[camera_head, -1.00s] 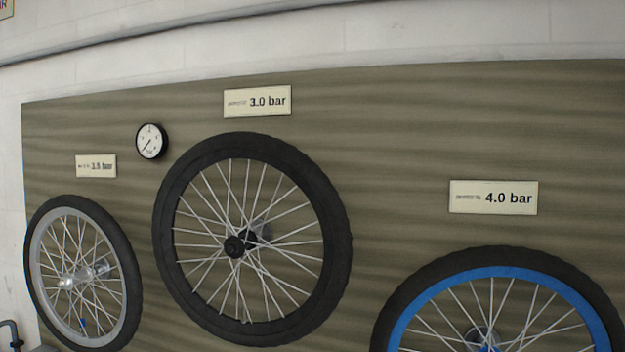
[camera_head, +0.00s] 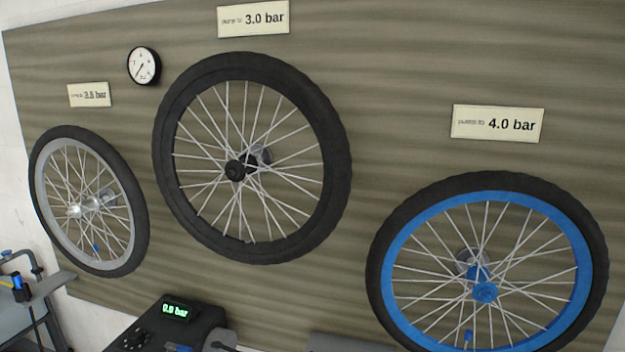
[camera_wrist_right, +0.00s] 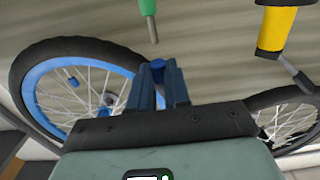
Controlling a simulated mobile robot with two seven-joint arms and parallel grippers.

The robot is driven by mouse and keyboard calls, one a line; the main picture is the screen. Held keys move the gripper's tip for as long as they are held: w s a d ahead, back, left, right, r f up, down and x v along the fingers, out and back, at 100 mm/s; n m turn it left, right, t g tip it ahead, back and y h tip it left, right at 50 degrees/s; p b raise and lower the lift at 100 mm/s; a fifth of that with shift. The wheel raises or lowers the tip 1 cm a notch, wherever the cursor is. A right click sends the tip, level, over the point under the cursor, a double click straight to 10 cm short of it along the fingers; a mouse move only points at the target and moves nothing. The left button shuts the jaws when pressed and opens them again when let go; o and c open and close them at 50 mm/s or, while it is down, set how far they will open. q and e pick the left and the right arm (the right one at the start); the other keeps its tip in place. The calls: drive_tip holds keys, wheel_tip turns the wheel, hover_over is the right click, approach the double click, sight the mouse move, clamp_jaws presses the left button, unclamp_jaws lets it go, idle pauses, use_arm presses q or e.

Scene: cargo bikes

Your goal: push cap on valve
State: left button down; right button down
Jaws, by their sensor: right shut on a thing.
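My right gripper (camera_wrist_right: 160,88) is shut on a small blue piece (camera_wrist_right: 164,68), perhaps a cap; only its end shows between the dark blue fingers. In the right wrist view it is in front of the board, beside a blue-rimmed wheel (camera_wrist_right: 52,68). A blue valve piece (camera_wrist_right: 73,80) stands inside that rim. In the head view the blue-rimmed wheel (camera_head: 392,240) has a blue valve piece (camera_head: 468,336) low inside its rim. The grey-rimmed wheel (camera_head: 45,185) also has a blue piece (camera_head: 96,247) near its bottom. My left gripper is not in view.
The black-rimmed wheel (camera_head: 336,170) hangs mid-board, with a gauge (camera_head: 143,66) to its left. Plates read 3.0 bar (camera_head: 253,19) and 4.0 bar (camera_head: 497,123). A box display (camera_head: 176,310) reads 0.0 bar. Green (camera_wrist_right: 148,8) and yellow (camera_wrist_right: 275,30) tools show in the wrist view.

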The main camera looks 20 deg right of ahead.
drive_tip(key=b+v, duration=0.1)
drive_tip(key=v, duration=0.8)
drive_tip(key=shift+s+a, duration=0.2)
idle(0.5)
